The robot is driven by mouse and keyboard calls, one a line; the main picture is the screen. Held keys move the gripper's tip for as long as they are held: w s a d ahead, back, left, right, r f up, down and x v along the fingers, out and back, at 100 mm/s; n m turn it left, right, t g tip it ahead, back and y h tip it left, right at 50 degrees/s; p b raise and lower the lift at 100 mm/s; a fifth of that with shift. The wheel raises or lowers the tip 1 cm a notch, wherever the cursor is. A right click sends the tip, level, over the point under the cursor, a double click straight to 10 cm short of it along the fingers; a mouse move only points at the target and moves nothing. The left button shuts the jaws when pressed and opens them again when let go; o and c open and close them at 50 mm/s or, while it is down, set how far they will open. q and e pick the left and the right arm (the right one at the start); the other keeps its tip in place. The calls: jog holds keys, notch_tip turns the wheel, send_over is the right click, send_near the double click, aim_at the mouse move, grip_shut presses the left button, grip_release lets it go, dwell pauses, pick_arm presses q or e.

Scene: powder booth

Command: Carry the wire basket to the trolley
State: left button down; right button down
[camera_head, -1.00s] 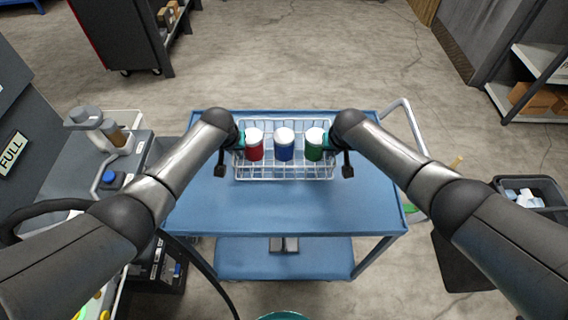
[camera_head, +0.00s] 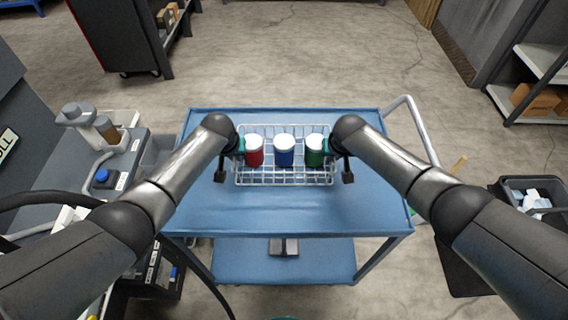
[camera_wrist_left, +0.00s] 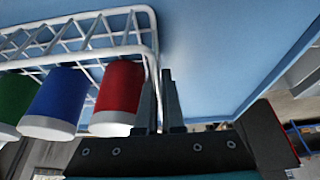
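The wire basket (camera_head: 285,180) is white and holds three white-lidded jars: red (camera_head: 254,156), blue (camera_head: 284,157) and green (camera_head: 315,156). It is level over the far half of the blue trolley's top (camera_head: 290,215); I cannot tell whether it touches it. My left gripper (camera_head: 238,150) is at the basket's left end. In the left wrist view its narrow fingers (camera_wrist_left: 161,100) close around the end wire beside the red jar (camera_wrist_left: 119,92). My right gripper (camera_head: 331,150) is at the right end by the green jar, its fingertips mostly hidden by the wrist.
The trolley's curved handle (camera_head: 412,120) is at its right. Grey equipment (camera_head: 120,165) stands close on the left. A dark bin (camera_head: 535,195) and shelving (camera_head: 535,75) are on the right. The trolley's near half is clear, and open floor lies beyond it.

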pick_arm(q)
jog(key=shift+f+b, duration=0.3)
jog(key=shift+f, duration=0.05)
pick_arm(e)
jog(key=shift+f, duration=0.35)
pick_arm(q)
jog(key=c, duration=1)
grip_release()
jog(key=shift+c, duration=0.2)
pick_arm(e)
jog(key=c, duration=1)
grip_release()
jog(key=shift+c, duration=0.2)
pick_arm(q)
jog(key=shift+r, duration=0.15)
jog(key=shift+v, duration=3.85)
pick_arm(e)
jog(key=shift+r, duration=0.1)
pick_arm(q)
jog(key=shift+s, duration=0.1)
pick_arm(e)
jog(key=shift+v, duration=6)
jog(key=shift+s, duration=0.1)
